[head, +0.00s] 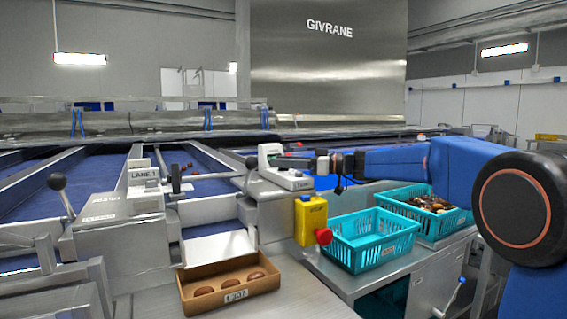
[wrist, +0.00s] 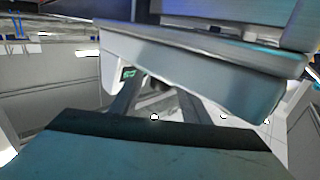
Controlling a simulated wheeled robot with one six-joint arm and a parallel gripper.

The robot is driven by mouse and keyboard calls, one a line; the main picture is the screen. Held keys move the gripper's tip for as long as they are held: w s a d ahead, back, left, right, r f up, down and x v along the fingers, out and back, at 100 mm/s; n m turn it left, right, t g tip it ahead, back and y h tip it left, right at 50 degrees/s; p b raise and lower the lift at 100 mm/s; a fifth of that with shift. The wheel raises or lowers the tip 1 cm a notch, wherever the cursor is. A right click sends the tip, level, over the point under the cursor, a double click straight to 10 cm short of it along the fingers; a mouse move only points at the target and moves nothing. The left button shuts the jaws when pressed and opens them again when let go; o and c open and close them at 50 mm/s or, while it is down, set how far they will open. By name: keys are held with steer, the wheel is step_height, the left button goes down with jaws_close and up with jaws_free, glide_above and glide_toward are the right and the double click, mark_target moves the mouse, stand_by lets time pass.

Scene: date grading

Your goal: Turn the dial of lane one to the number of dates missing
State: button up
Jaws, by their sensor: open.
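A brown tray (head: 250,290) labelled "L207" stands at the front centre with three brown dates (head: 230,284) showing in it. A grey housing (head: 140,195) behind it carries a "LANE 1" sign (head: 143,175). A small pale control box (head: 290,181) stands right of it. My gripper (head: 310,163) is at this box's upper right; I cannot tell whether it touches. In the wrist view my gripper (wrist: 157,100) is open, with a pale box (wrist: 190,65) just beyond the fingers and a small green display (wrist: 129,73). The dial's face and setting cannot be made out.
A yellow box with a red stop button (head: 324,236) hangs below the control box. Two turquoise crates stand right: an empty one (head: 372,262) and one holding dark items (head: 455,228). Black-knobbed levers (head: 57,181) stick up at left. Blue conveyor lanes (head: 100,190) run behind.

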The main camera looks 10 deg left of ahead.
steer(key=c, duration=1.1)
steer(key=shift+o, duration=0.2)
steer(key=shift+n+g, duration=0.3)
steer(key=shift+g, duration=0.1)
steer(key=n+g, duration=0.1)
steer(key=g, duration=0.1)
steer(key=shift+w+f+n+g, duration=0.1)
steer(key=shift+n+g, duration=0.2)
steer(key=shift+n+g+h, duration=0.25)
steer(key=shift+n+g, duration=0.85)
steer(key=shift+g, duration=0.6)
steer(key=shift+n+g+h, duration=0.25)
steer(key=shift+n+g, duration=0.85)
steer(key=shift+g, duration=0.9)
steer(key=o, duration=1.1)
steer(key=shift+c, duration=0.2)
